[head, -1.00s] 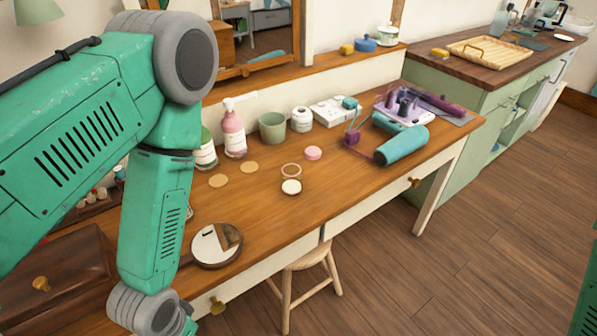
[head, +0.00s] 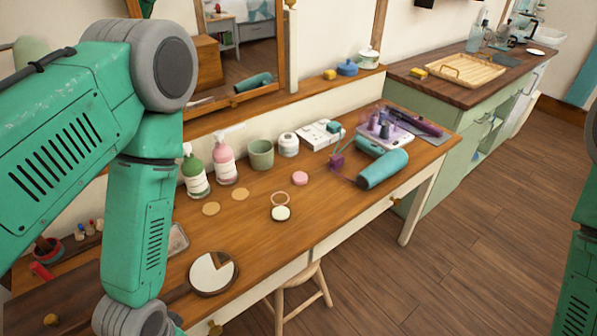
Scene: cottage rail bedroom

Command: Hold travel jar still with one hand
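Small jars stand on the wooden dressing table (head: 345,212); none carries a readable label, so I cannot tell for sure which is the travel jar. A small round white jar (head: 281,214) sits near the table's middle, touching or very close to a pinkish ring (head: 279,198) behind it. A low pink jar (head: 300,178) stands just behind them. A larger white jar (head: 288,144) with a lid stands at the back. My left arm comes down at the left, and its gripper is below the picture. My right arm shows only at the right edge, its gripper out of view.
Two pump bottles, green (head: 194,172) and pink (head: 223,162), and a green cup (head: 261,155) stand along the back. A round mirror (head: 212,273) lies near my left arm. A teal hair dryer (head: 382,169) lies at the right. A stool (head: 300,290) stands in front.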

